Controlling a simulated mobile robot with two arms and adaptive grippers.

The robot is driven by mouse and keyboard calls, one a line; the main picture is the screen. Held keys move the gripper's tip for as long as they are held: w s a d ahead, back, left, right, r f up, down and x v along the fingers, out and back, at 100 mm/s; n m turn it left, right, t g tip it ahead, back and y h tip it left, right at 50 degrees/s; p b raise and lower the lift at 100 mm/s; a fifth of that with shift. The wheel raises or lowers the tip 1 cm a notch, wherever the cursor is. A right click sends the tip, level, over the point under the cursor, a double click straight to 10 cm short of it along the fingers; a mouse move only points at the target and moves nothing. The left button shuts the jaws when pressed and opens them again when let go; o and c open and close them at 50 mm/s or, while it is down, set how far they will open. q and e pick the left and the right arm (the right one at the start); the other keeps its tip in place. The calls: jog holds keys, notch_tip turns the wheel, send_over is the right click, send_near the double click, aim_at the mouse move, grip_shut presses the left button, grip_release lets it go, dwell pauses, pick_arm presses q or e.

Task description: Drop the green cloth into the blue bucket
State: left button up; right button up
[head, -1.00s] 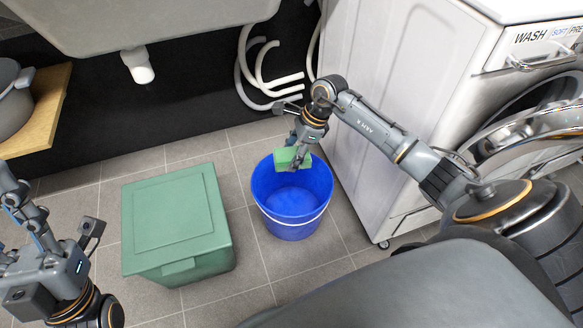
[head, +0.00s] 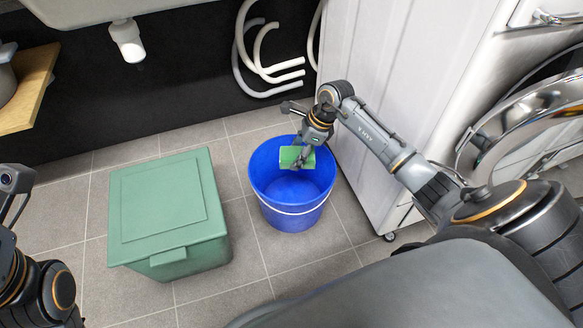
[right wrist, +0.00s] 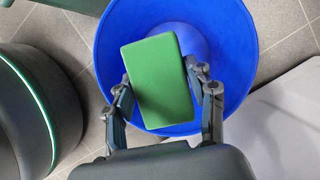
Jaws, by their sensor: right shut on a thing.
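The green cloth (head: 291,156) looks like a flat rectangular block. My right gripper (head: 299,160) is shut on it and holds it over the open mouth of the blue bucket (head: 290,218). In the right wrist view the cloth (right wrist: 158,82) sits between the two fingers of the gripper (right wrist: 162,88), with the bucket's blue rim (right wrist: 240,60) around and below it. The bucket stands upright on the floor and its visible inside looks empty. My left gripper (head: 12,195) is only partly in view at the left edge; its fingertips are not clear.
A green lidded box (head: 165,215) stands on the tiled floor left of the bucket. A white washing machine (head: 400,90) stands close on the right. Pale hoses (head: 262,65) hang behind. A wooden shelf (head: 25,90) is at the far left. Bare tiles lie in front of the bucket.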

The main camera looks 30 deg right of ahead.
jog(key=o, duration=1.1)
notch_tip(320, 180, up, 8)
jog(key=p, duration=0.6)
jog(key=shift+a+f, duration=0.1)
jog(key=shift+f, duration=0.1)
jog(key=s+a+r+n+g+p, duration=0.2)
jog(key=a+r+n+p, duration=0.3)
jog(key=r+p, duration=0.4)
jog(key=s+a+r+n+g+p, duration=0.2)
jog(key=s+a+r+n+p, duration=0.3)
jog(key=r+p, duration=0.5)
jog(key=a+r+n, duration=0.1)
jog(key=n, duration=0.1)
jog(key=shift+n+g, duration=0.4)
jog(key=shift+a, duration=0.1)
